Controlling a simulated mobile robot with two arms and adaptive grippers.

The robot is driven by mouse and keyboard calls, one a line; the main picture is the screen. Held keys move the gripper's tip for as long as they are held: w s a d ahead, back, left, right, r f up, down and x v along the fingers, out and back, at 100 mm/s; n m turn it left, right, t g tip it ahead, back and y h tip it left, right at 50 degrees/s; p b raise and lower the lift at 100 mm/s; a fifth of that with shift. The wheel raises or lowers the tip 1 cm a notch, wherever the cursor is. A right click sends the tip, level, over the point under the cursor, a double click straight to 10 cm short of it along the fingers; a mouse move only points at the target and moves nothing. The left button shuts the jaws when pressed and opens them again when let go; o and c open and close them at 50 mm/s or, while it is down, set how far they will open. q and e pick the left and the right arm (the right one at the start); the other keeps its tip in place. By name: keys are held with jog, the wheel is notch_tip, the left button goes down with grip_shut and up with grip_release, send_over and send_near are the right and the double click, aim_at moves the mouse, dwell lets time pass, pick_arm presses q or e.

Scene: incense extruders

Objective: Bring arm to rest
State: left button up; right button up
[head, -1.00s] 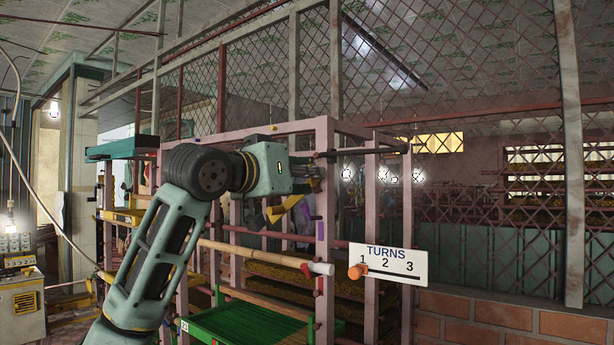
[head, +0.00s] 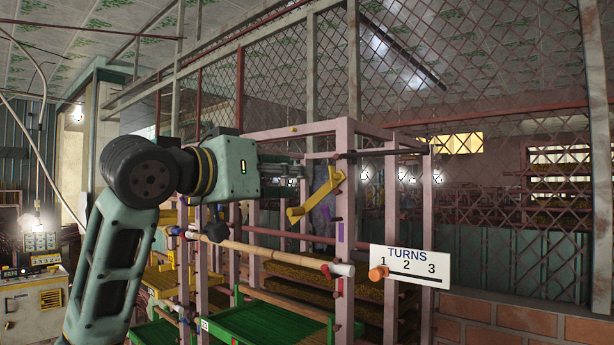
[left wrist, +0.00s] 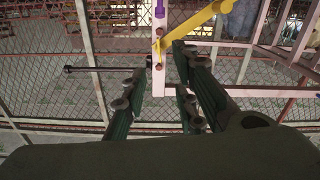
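My left arm comes in from the left in the head view. Its gripper (head: 298,172) points right, in front of the pink rack frame. In the left wrist view the two dark green fingers (left wrist: 160,68) stand apart with nothing held between them. A bent yellow lever (head: 318,195) on the rack post is just right of the fingertips. It also shows beyond the fingers in the left wrist view (left wrist: 195,28). It looks free of the fingers, though the exact gap in depth is hard to tell. My right gripper is not in view.
The pink rack (head: 345,240) holds green trays (head: 265,322) and a wooden rod (head: 270,254) with a white end. A "TURNS 1 2 3" sign (head: 410,266) with an orange marker (head: 378,272) at 1 is to its right. A control box (head: 35,300) stands at far left.

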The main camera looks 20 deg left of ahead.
pick_arm(q)
jog(key=shift+s+a, duration=0.1)
jog(key=shift+s, duration=0.45)
